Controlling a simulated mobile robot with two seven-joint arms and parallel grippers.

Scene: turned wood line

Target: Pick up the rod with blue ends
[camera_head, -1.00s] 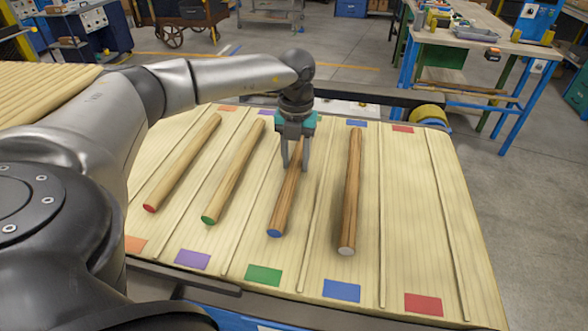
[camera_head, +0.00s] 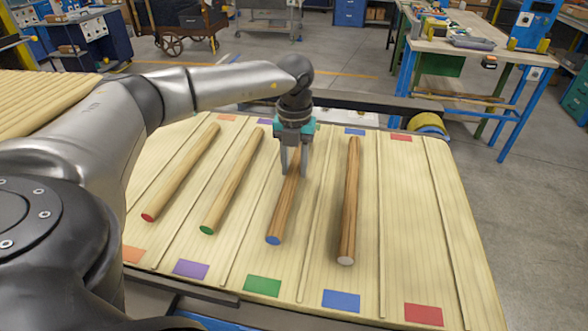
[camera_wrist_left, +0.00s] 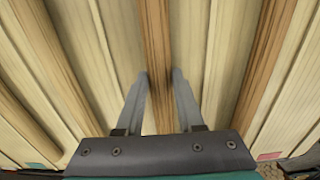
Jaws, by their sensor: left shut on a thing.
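The rod with blue ends (camera_head: 282,213) lies on the pale slatted bed (camera_head: 410,230), its blue near end facing me. My left gripper (camera_head: 293,172) reaches down over the rod's far part, one finger on each side, and is shut on it. The fingers and hand hide the rod's far end. In the left wrist view the brown rod (camera_wrist_left: 157,32) runs between the two fingers (camera_wrist_left: 160,82). The rod appears to rest on the bed; I cannot tell any lift. My right gripper is not in view.
A green-ended rod (camera_head: 233,182) and a red-ended rod (camera_head: 182,173) lie to the left; a white-ended rod (camera_head: 350,200) lies close on the right. Thin divider strips separate the lanes. The bed's right side is clear. A workbench (camera_head: 455,45) stands behind at the right.

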